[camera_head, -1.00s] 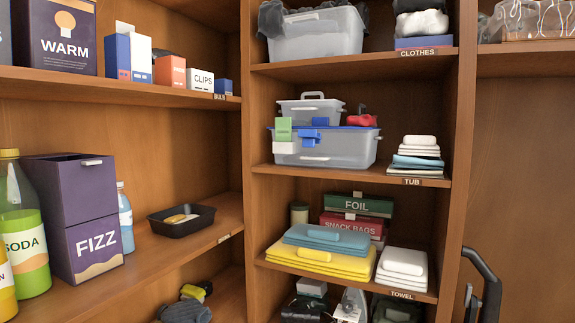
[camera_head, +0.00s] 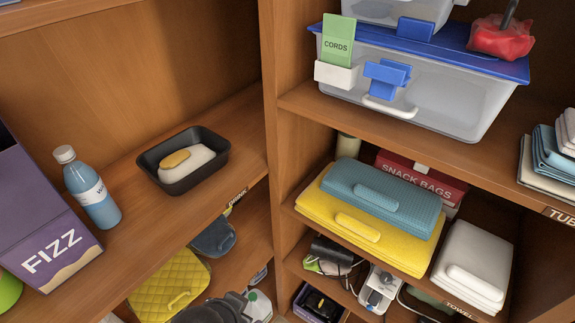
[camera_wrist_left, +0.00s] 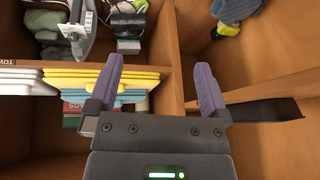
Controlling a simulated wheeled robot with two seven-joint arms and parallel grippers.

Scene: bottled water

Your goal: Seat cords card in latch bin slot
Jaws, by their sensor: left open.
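The green CORDS card (camera_head: 338,40) stands upright in the white slot holder (camera_head: 335,75) at the left front of the latch bin. How deep it sits is hidden by the holder. The latch bin (camera_head: 455,98) is clear, with a blue lid and a blue front latch (camera_head: 386,76), and stands on the upper shelf. In the left wrist view my left gripper (camera_wrist_left: 159,63) is open, its two purple fingers apart with nothing between them. It faces lower shelves with towels, away from the card, which that view does not show. My right gripper is not in view.
A smaller clear box and a red item (camera_head: 500,37) rest on the bin's lid. Below are folded yellow (camera_head: 330,232) and blue towels (camera_head: 385,195). At left are a black tray (camera_head: 183,183), a blue bottle (camera_head: 97,196) and a FIZZ box (camera_head: 40,235). An upright divider (camera_head: 272,100) separates the bays.

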